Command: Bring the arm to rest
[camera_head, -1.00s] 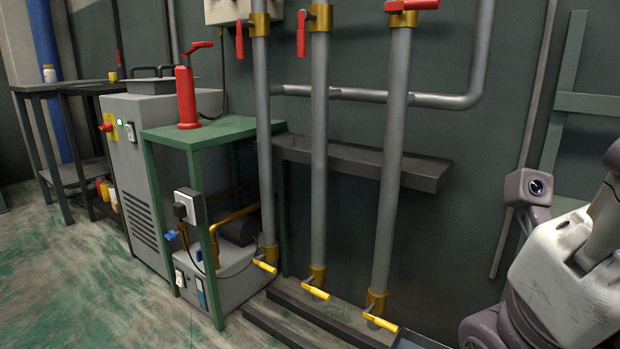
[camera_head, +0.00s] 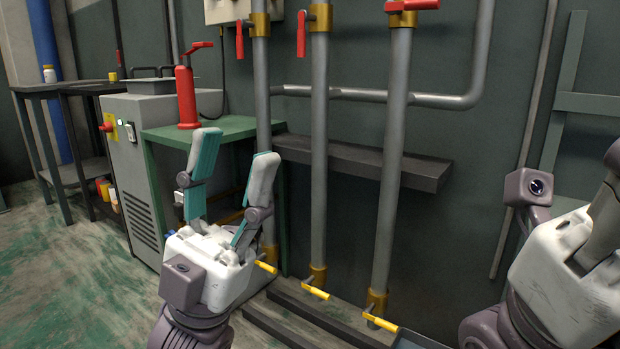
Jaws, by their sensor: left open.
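My left gripper (camera_head: 228,174) is in the lower left middle, pointing up, with its two fingers spread apart and nothing between them. It shows in front of the green table (camera_head: 236,127) and hides much of the grey unit under it. My right arm is at the lower right edge; its white and purple housing shows, but its fingers cannot be made out. A red hand-pump cylinder (camera_head: 187,97) stands upright on the green table, behind the left gripper.
Three grey vertical pipes (camera_head: 319,150) have red upper handles and yellow lower handles (camera_head: 381,323). A dark shelf (camera_head: 420,172) runs behind them. A grey cabinet (camera_head: 130,175) stands left of the green table. The floor (camera_head: 70,270) at the left is clear.

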